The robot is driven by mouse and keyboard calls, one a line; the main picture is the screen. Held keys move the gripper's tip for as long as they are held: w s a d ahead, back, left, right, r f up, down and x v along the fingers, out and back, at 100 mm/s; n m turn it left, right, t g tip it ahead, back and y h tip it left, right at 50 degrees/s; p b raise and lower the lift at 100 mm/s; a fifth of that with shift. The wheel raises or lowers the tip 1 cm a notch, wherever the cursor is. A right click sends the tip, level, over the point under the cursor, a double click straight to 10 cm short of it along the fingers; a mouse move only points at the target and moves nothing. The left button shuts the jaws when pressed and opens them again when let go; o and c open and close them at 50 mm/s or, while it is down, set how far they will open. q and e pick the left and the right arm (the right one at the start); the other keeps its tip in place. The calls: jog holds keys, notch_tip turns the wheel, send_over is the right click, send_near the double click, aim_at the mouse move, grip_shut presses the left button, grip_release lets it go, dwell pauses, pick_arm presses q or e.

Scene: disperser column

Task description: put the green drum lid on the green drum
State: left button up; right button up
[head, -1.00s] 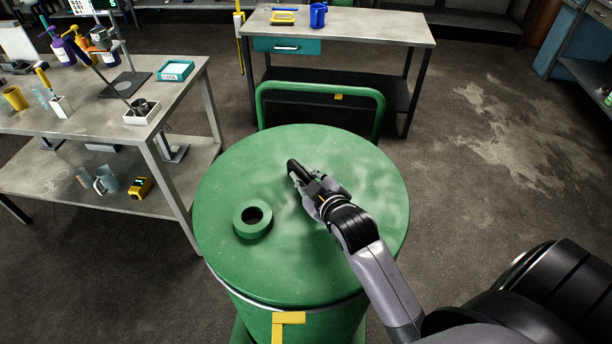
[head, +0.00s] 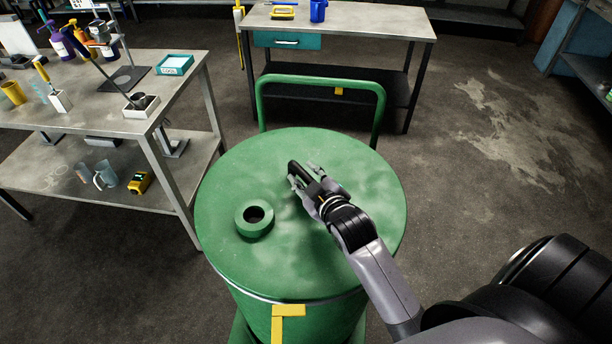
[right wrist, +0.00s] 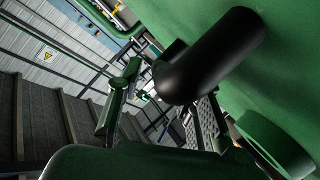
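The green drum lid (head: 240,180) is a large round disc with a raised ring (head: 254,219) and a black bent handle (head: 293,167). It lies level over the top of the green drum (head: 250,312), and its edge looks in line with the drum's rim. My right gripper (head: 302,178) is at the handle with its fingers spread apart, one on each side. In the right wrist view the black handle (right wrist: 215,55) is large in front of the open fingers, with the lid (right wrist: 295,85) at the right. My left gripper is out of view.
A green push rail (head: 320,81) stands behind the drum. A metal workbench (head: 185,92) with bottles, a cup and small trays is at the left. Another bench (head: 385,25) with a blue mug (head: 318,10) is behind. The floor to the right is clear.

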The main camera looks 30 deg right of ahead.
jog(key=shift+o, duration=0.5)
jog(key=shift+f, duration=0.1)
jog(key=shift+f, duration=0.25)
jog(key=v, duration=1.2)
jog(key=shift+a+r, duration=0.1)
jog(key=shift+r, duration=0.2)
